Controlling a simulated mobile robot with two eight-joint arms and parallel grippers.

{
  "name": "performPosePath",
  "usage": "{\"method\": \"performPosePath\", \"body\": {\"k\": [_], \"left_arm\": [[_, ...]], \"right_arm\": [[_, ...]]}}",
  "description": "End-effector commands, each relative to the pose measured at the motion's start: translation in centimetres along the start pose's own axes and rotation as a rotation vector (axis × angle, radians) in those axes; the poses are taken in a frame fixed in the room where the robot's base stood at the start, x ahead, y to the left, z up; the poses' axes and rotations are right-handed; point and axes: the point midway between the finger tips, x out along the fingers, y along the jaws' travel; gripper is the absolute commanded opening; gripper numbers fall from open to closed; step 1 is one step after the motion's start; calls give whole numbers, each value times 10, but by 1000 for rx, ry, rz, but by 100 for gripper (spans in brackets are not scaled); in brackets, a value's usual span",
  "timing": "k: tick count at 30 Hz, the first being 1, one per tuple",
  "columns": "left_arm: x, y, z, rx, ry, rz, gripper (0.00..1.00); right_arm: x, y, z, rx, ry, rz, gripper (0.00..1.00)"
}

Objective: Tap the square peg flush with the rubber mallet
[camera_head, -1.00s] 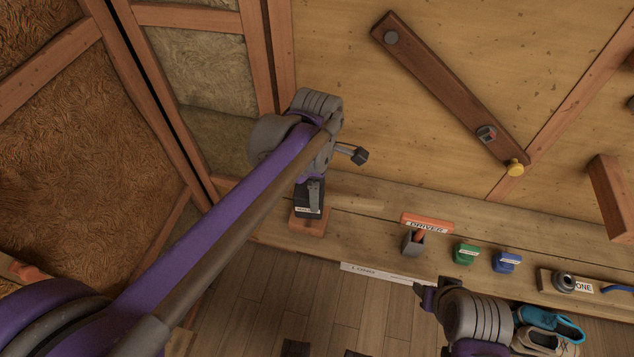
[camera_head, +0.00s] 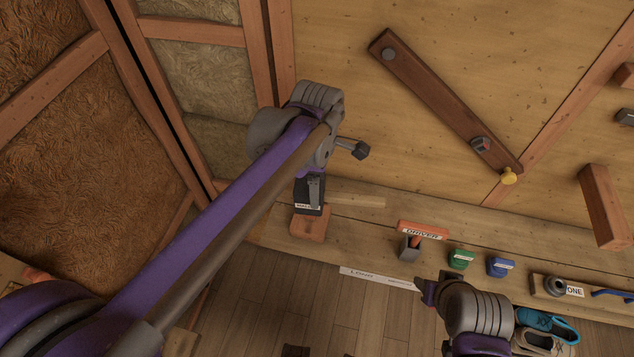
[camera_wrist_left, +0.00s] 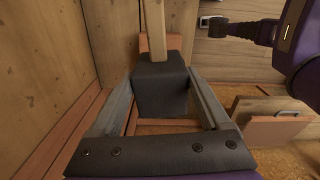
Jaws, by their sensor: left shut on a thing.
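The mallet has a dark block head (camera_head: 309,197) with a white label and a pale wooden handle (camera_head: 356,199) reaching right over the shelf. My left gripper (camera_wrist_left: 158,95) is shut on the mallet head, with one finger on each side in the left wrist view. The head sits at or just above a reddish wooden block (camera_head: 309,224); I cannot tell if they touch.
The wooden shelf (camera_head: 340,229) holds an orange-labelled driver holder (camera_head: 410,247), a green block (camera_head: 460,259), a blue block (camera_head: 499,266) and a grey ring (camera_head: 555,286). A yellow knob (camera_head: 508,176) sits at the board's lower end. A wooden post (camera_head: 603,208) juts out at right.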

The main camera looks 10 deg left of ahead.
Motion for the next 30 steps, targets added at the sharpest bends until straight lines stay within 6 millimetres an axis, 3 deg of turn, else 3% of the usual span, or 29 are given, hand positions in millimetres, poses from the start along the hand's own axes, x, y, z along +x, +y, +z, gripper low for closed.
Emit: {"method": "performPosePath", "body": {"k": [4,9,12,23,30], "left_arm": [[10,0,0,0,0,-1,28],[48,1,0,0,0,-2,28],[57,1,0,0,0,-1,28],[52,2,0,0,0,0,28],[25,2,0,0,0,3,28]], "right_arm": [[6,0,6,0,-4,0,50],[27,0,24,0,-17,0,50],[32,0,28,0,-20,0,50],[28,0,24,0,-18,0,50],[11,0,10,0,-8,0,50]]}}
